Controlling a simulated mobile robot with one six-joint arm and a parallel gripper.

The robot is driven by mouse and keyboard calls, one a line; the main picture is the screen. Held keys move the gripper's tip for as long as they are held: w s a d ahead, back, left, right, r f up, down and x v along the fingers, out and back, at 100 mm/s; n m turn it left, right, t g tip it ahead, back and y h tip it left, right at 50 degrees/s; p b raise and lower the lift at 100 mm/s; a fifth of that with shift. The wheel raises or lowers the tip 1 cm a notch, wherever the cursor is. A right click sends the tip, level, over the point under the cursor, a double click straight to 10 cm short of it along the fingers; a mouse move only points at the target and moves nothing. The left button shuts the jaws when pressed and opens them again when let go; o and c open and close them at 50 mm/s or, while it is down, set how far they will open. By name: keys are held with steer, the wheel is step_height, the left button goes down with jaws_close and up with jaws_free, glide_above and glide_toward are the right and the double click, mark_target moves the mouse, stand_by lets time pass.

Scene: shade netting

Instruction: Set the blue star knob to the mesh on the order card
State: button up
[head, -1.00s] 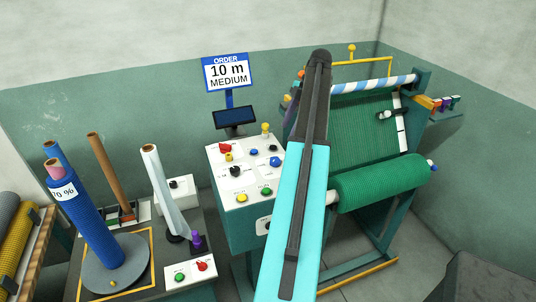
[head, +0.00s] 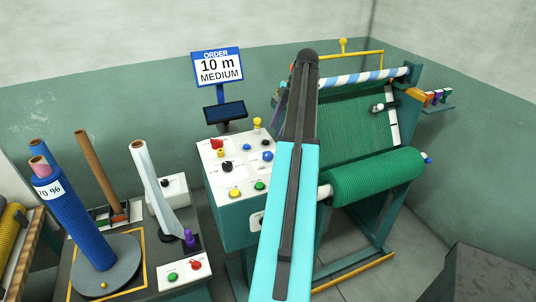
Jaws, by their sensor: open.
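The order card (head: 217,69) stands on a post behind the control panel and reads "ORDER 10 m MEDIUM". A blue knob (head: 267,156) sits on the white sloped control panel (head: 212,172), near its right edge; it is too small to make out its star shape or its setting. My arm rises through the middle of the view, just right of that knob, and covers the panel's right side. My gripper is not visible.
The panel also bears red, yellow, green and black controls. A dark screen (head: 224,112) stands behind it. A netting machine with a green roll (head: 377,177) is at right. A blue roll (head: 75,225) stands on a turntable at left. A dark block (head: 490,272) is at lower right.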

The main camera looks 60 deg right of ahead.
steer(key=b, duration=0.4)
glide_above(267, 153)
steer(key=s+d, duration=0.2)
steer(key=shift+f, duration=2.55)
steer(key=shift+w+a+f, duration=0.2)
steer(key=shift+f, duration=0.05)
steer(key=shift+p+x, duration=0.8)
steer(key=shift+x, duration=1.5)
steer(key=shift+d, duration=0.1)
steer(key=c, duration=1.1)
steer(key=shift+o, duration=0.2)
